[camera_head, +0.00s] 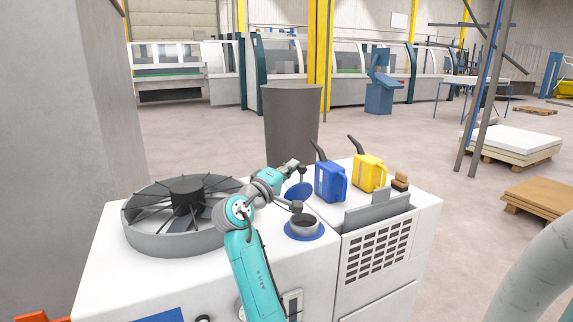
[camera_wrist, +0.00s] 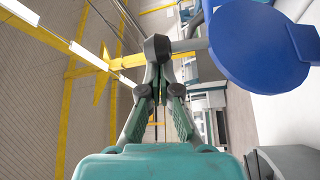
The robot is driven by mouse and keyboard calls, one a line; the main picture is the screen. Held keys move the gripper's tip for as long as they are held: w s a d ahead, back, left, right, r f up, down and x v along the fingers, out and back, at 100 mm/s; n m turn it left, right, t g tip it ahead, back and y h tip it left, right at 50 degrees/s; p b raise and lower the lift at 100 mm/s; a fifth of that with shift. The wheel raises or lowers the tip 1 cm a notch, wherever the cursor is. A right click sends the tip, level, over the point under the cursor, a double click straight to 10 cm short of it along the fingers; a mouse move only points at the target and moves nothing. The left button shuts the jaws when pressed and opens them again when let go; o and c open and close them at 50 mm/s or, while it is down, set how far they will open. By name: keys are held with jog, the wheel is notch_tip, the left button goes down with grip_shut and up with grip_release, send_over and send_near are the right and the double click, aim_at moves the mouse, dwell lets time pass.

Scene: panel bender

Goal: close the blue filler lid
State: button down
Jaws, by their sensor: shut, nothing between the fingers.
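The blue filler lid (camera_head: 298,190) stands raised, tilted open, above the filler neck (camera_head: 303,229) with its blue collar on the white machine top. In the wrist view the lid (camera_wrist: 262,45) is a large blue disc at the upper right, with a rod running left to a dark round knob (camera_wrist: 157,47). My gripper (camera_wrist: 159,90) is shut and empty, its fingertips close to the knob; I cannot tell whether they touch. In the head view my gripper (camera_head: 289,169) is small, just above and left of the lid.
A round fan (camera_head: 150,235) with a ring housing lies left of my arm. A blue can (camera_head: 330,181) and a yellow can (camera_head: 369,172) stand close on the right. A tall grey bin (camera_head: 291,125) is behind. A vent grille (camera_head: 377,250) is at the front right.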

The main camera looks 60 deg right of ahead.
jog(key=s+a+f+m+g, duration=0.1)
jog(key=s+a+f+m, duration=0.1)
jog(key=s+f, duration=0.1)
jog(key=s+a+f+m+g+h, duration=0.1)
jog(key=s+a+f+m, duration=0.1)
jog(key=s+f, duration=0.1)
jog(key=s+a+f+m+g+h, duration=0.1)
jog(key=s+a+f+m, duration=0.1)
jog(key=s+f+m, duration=0.1)
jog(key=shift+s+f, duration=0.1)
jog(key=shift+s, duration=0.2)
jog(key=shift+s+a+f, duration=0.1)
jog(key=shift+s+f, duration=0.1)
jog(key=shift+f, duration=0.55)
jog(key=shift+s+a+f, duration=0.1)
jog(key=shift+s+f, duration=0.1)
jog(key=shift+f, duration=0.55)
jog(key=shift+f, duration=0.2)
jog(key=shift+d, duration=0.1)
